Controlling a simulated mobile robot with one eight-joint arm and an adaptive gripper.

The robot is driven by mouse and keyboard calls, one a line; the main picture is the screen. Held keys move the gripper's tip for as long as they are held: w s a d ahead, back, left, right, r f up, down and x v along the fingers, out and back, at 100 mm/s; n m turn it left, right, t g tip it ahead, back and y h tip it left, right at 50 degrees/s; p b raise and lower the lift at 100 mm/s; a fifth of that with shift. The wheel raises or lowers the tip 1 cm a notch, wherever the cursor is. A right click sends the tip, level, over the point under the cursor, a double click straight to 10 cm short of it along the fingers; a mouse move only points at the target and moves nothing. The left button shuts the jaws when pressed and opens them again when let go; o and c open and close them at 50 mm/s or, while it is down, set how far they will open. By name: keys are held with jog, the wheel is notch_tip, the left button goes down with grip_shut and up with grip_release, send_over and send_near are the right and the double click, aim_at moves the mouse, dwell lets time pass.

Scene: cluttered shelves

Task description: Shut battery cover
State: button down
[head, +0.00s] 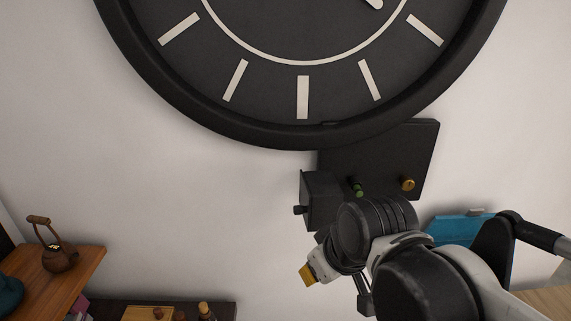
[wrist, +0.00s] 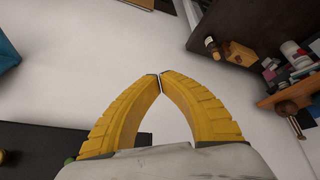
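A dark battery box (head: 318,190) is on the white wall below a large black clock (head: 302,140). A dark flat panel (head: 395,140), which looks like its cover standing open, extends to the right of the box. A green knob (head: 358,189) and a brass knob (head: 408,184) show in front of it. My gripper (head: 308,274) is below the box, partly behind my wrist. In the wrist view my yellow fingers (wrist: 160,77) meet at the tips with nothing between them. A dark panel (wrist: 35,138) lies at lower left there, apart from the fingertips. The box interior is not visible.
A wooden shelf (head: 55,275) with a brown teapot (head: 60,256) is at lower left. A dark lower shelf (head: 222,308) holds a bottle (head: 206,311). A blue object (head: 450,228) is behind my arm at right. The wall left of the box is clear.

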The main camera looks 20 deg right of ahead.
aim_at(309, 204)
jog(key=r+n+p, duration=0.1)
jog(key=r+p, duration=0.3)
jog(key=r, duration=0.1)
jog(key=w+r+n+g+p, duration=0.1)
jog(key=r+p, duration=0.2)
jog(key=r, duration=0.2)
jog(key=w+a+r+n+p, duration=0.1)
jog(key=r+p, duration=0.3)
jog(key=r, duration=0.1)
jog(key=shift+w+y+p, duration=0.25)
jog(key=shift+y+p, duration=0.05)
jog(key=shift+y, duration=0.1)
jog(key=w+a+r+n+g+y+p, duration=0.2)
jog(key=w+a+r+n+g+p, duration=0.15)
jog(key=w+n, duration=0.5)
notch_tip(309, 204, down, 9)
jog(key=s+d+n+p, duration=0.1)
jog(key=p, duration=0.1)
jog(key=shift+r+g, duration=0.2)
jog(key=shift+g, duration=0.15)
jog(key=shift+n, duration=0.25)
jog(key=shift+s, duration=0.1)
